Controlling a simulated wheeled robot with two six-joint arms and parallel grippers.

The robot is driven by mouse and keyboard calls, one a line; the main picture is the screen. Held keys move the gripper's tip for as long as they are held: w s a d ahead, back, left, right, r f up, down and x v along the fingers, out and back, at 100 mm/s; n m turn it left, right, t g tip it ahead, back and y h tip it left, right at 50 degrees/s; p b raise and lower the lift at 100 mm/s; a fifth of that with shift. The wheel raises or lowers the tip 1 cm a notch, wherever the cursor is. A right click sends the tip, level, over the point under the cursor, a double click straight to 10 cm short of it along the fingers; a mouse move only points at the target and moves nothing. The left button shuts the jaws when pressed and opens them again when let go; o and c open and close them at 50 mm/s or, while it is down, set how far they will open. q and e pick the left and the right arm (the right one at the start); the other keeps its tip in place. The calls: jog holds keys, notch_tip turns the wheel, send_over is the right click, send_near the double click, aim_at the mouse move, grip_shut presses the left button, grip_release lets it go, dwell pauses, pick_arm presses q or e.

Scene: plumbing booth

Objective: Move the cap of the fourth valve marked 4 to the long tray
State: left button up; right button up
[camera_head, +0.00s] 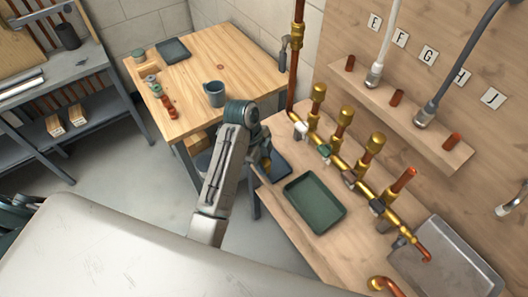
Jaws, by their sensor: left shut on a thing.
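A brass pipe (340,160) runs along the bench with several upright valve stubs. Three carry brass caps: the far one (318,93), the middle one (345,116) and the nearer one (375,143). The nearest stub (403,181) shows bare copper at its top, with no brass cap. No number mark is readable. My left gripper (265,161) is shut beside the bench's left edge, near a dark tray. A small brass-coloured bit shows at its jaws, mostly hidden by my arm. A green rectangular tray (314,203) lies empty on the bench. My right gripper is out of view.
A dark blue tray (281,169) lies behind my gripper, partly hidden. The wooden table (205,62) at the back holds a mug (214,94), another tray (173,50) and small parts. A metal basin (445,262) is at the right. Hoses hang above the shelf.

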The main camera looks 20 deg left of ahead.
pick_arm(q)
jog(key=w, duration=0.2)
jog(key=w+a+p, duration=0.1)
jog(key=w, duration=0.1)
jog(key=w+a, duration=0.1)
jog(key=w, duration=0.2)
jog(key=shift+f+p, duration=0.3)
notch_tip(320, 180, down, 3)
jog(key=shift+r+p, duration=0.15)
jog(key=shift+p, duration=0.6)
jog(key=shift+f, duration=0.45)
jog(key=shift+f, duration=0.15)
jog(key=o, duration=0.9)
